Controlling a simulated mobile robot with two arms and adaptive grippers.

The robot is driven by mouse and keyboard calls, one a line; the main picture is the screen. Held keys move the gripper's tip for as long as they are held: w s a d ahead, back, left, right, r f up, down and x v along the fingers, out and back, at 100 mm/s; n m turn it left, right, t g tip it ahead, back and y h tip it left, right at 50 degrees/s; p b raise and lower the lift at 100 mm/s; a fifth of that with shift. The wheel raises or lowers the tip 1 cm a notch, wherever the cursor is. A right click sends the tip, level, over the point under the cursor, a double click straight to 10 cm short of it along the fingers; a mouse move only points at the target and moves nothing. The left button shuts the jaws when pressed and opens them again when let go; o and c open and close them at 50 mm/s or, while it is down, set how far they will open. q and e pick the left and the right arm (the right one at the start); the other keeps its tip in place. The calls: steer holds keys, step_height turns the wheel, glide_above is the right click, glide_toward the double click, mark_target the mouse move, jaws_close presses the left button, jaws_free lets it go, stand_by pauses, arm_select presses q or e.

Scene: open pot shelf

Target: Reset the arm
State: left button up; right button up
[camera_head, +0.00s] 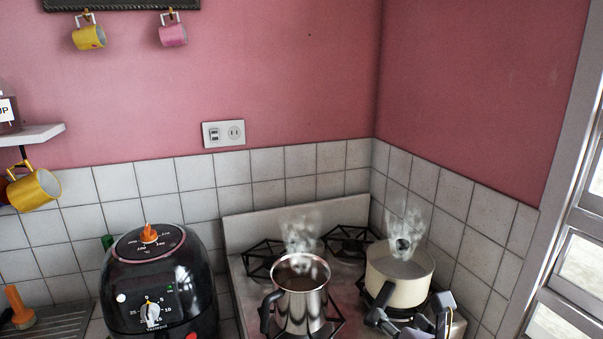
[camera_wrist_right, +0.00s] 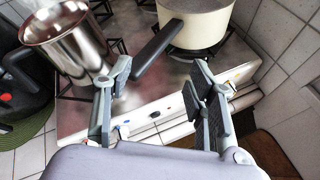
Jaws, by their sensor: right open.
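My right gripper (camera_head: 414,318) is at the lower right of the head view, in front of the stove. In the right wrist view its two fingers (camera_wrist_right: 161,76) are spread apart with nothing gripped between them. A cream pot (camera_head: 397,289) with a dark handle sits on the stove's right front; it also shows in the right wrist view (camera_wrist_right: 207,25). Its dark handle (camera_wrist_right: 157,47) points toward the gap between the fingers, and I cannot tell whether they touch. My left gripper is not in view.
A steel pot (camera_head: 302,303) with dark contents steams on the stove (camera_head: 250,313), left of the cream pot. A black air fryer (camera_head: 157,285) stands left of the stove. The tiled wall (camera_head: 455,207) closes off the back and right. Mugs hang at upper left.

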steer(key=s+d+f+m+g, duration=0.3)
steer(key=s+f+m+g, duration=0.6)
steer(key=s+f+m, duration=1.85)
step_height(320, 180, down, 28)
steer(key=w+m+g+b, duration=0.1)
steer(key=m+g+b, duration=0.1)
steer(key=m, duration=0.1)
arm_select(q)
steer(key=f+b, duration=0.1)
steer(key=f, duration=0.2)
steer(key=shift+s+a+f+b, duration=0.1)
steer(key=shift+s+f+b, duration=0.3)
arm_select(e)
steer(key=s+d+f, duration=0.3)
steer(key=s+f, duration=1.3)
steer(key=shift+n+g, duration=0.35)
steer(key=shift+g, duration=0.05)
